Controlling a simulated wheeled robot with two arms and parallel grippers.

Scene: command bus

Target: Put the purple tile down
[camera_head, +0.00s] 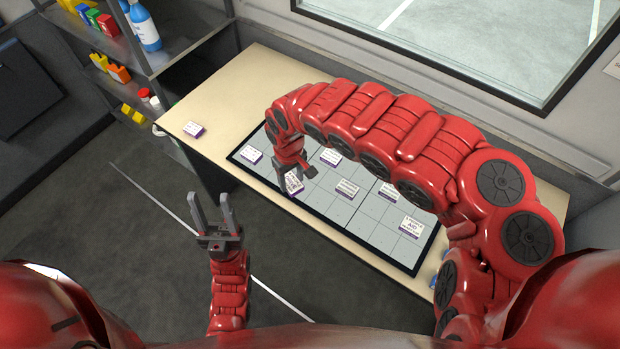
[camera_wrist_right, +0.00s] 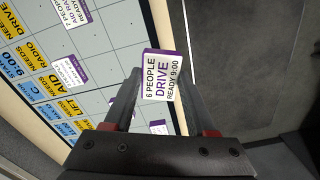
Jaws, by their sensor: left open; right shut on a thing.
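A purple-edged white tile (camera_wrist_right: 160,76) is held between the fingers of my right gripper (camera_wrist_right: 158,95); its face reads "6 PEOPLE DRIVE READY 9:00" in the right wrist view. In the head view this tile (camera_head: 294,184) is at the near edge of the board (camera_head: 330,205), low over it; whether it touches cannot be told. My right gripper (camera_head: 293,172) is shut on it. My left gripper (camera_head: 215,212) is open and empty over the floor, in front of the table.
Other purple-edged tiles lie on the board, including one at its left (camera_head: 252,154) and one at its right (camera_head: 411,226). One tile (camera_head: 193,129) lies on the bare table (camera_head: 225,105) left of the board. A shelf (camera_head: 160,62) with bottles and coloured items stands at the back left.

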